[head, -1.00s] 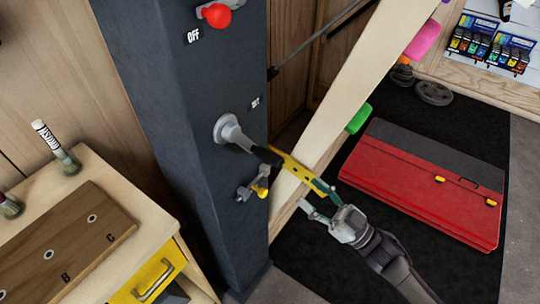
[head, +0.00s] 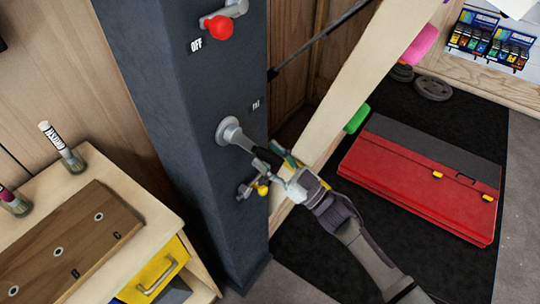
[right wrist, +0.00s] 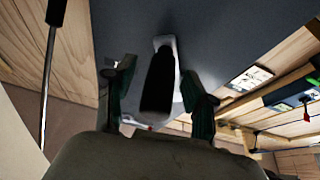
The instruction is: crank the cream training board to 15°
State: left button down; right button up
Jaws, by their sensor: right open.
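The cream training board (head: 350,85) leans at a slant to the right of a dark grey post (head: 190,120). A crank (head: 229,131) with a light grey hub sticks out of the post. Its black handle (head: 266,157) points toward my right gripper (head: 281,165). In the right wrist view the black handle (right wrist: 157,82) lies between the two dark green fingers of my right gripper (right wrist: 158,105), which are apart. A gap shows on both sides of the handle. My left gripper is not in view.
A red-knobbed lever (head: 219,27) beside the OFF label and a yellow-knobbed lever (head: 262,189) sit on the post. A side table (head: 165,213) with a wooden board stands at left.

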grip_shut()
jog(key=shift+s+a+f+m, duration=0.1)
jog(key=shift+s+f+m, duration=0.15)
jog(key=shift+m, duration=0.25)
